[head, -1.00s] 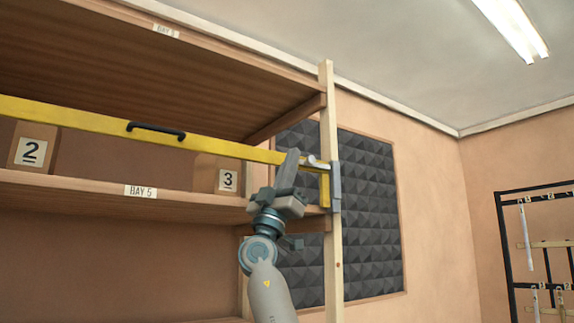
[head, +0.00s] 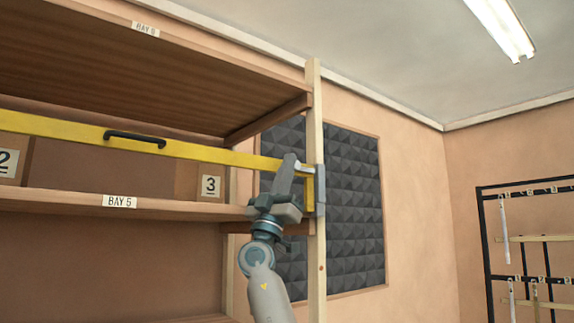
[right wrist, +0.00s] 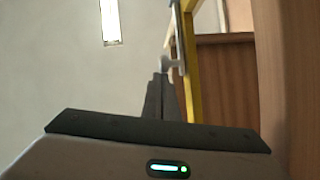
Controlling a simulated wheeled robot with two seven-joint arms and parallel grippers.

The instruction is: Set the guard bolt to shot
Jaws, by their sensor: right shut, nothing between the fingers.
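The guard is a yellow bar (head: 210,154) with a black handle (head: 135,138), lying across the front of the shelf bay. The bolt (head: 305,170) is a pale metal rod at the guard's right end, reaching to a grey metal bracket (head: 320,190) on the wooden post. My right gripper (head: 289,160) is shut and empty, its fingers beside the bolt and covering its left part. In the right wrist view the fingertips (right wrist: 159,78) are at the bolt's pale knob (right wrist: 167,65); I cannot tell whether they touch. How far the rod enters the bracket is unclear. My left gripper is out of view.
The upright post (head: 315,120) stands just right of my right gripper. The lower shelf edge (head: 160,204) runs below the guard, with box 3 (head: 188,181) behind it. Dark foam panels (head: 352,210) cover the wall behind. A black rack (head: 484,240) stands at far right.

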